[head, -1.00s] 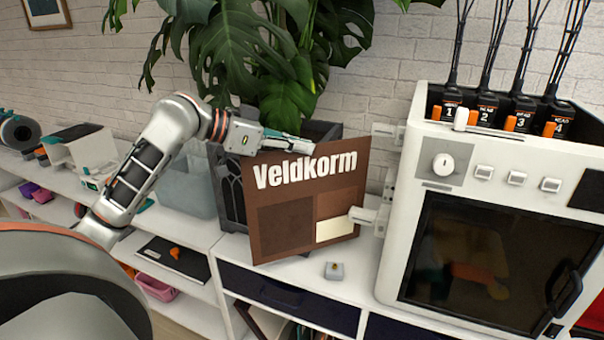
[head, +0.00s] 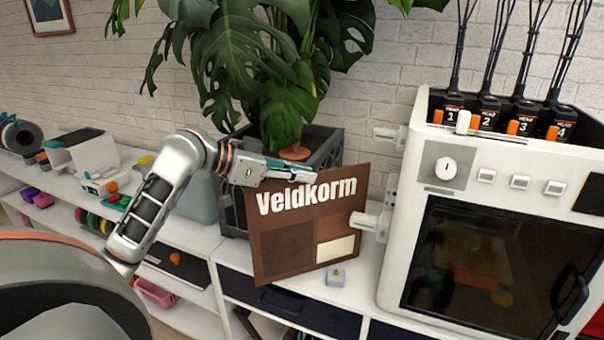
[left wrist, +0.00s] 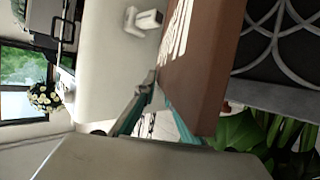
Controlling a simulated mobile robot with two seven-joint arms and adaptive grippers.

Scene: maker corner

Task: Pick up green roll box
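No green roll box can be made out for certain. My left gripper (head: 290,171) is at the top edge of a brown package marked "Veldkorm" (head: 285,242) and appears shut on it. The package is upright and slightly tilted, in front of the dark planter. In the left wrist view the brown package (left wrist: 205,75) lies between the teal fingers of my left gripper (left wrist: 160,118). My fingertips are partly hidden by the package. My right gripper is not in view.
A white printer-like machine (head: 440,235) stands right of the package, with white fittings sticking out. A small grey block (head: 336,276) sits on the white counter. A potted plant (head: 265,75) stands behind. Colourful spools (head: 92,221) and small boxes fill the left shelves.

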